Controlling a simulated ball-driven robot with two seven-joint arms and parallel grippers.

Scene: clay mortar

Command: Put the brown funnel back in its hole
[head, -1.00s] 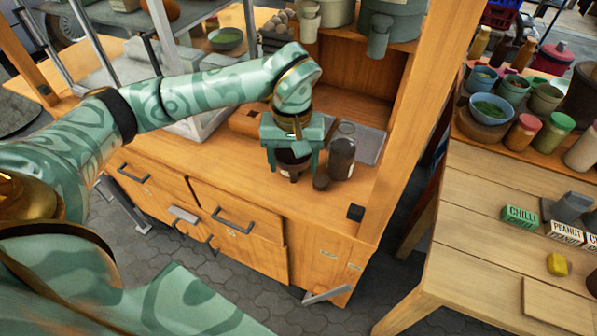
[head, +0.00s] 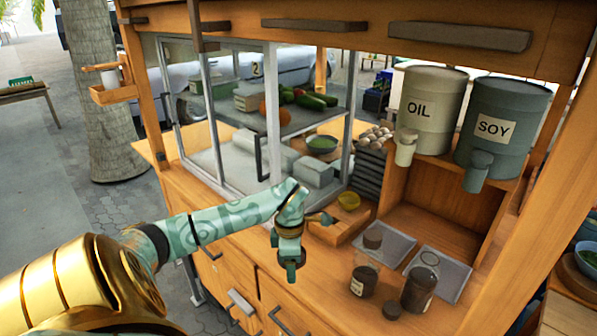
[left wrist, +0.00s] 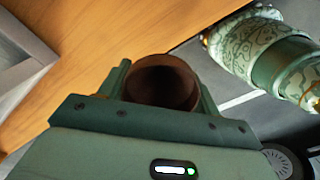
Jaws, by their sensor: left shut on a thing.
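My left gripper (head: 290,266) points down over the front part of the counter. In the left wrist view it is shut on a round, dark brown hollow piece (left wrist: 162,82), which I take to be the brown funnel. The head view does not show the funnel clearly. A wooden block (head: 338,232) on the counter lies just behind and to the right of the gripper. A yellow funnel-like bowl (head: 348,201) sits in it. A dark spot, which looks like a hole, shows beside my wrist, partly hidden. My right gripper is not in view.
Grey trays (head: 447,272) lie behind. A glass case (head: 232,150) stands behind the left arm. Oil (head: 428,105) and soy (head: 500,125) drums sit above.

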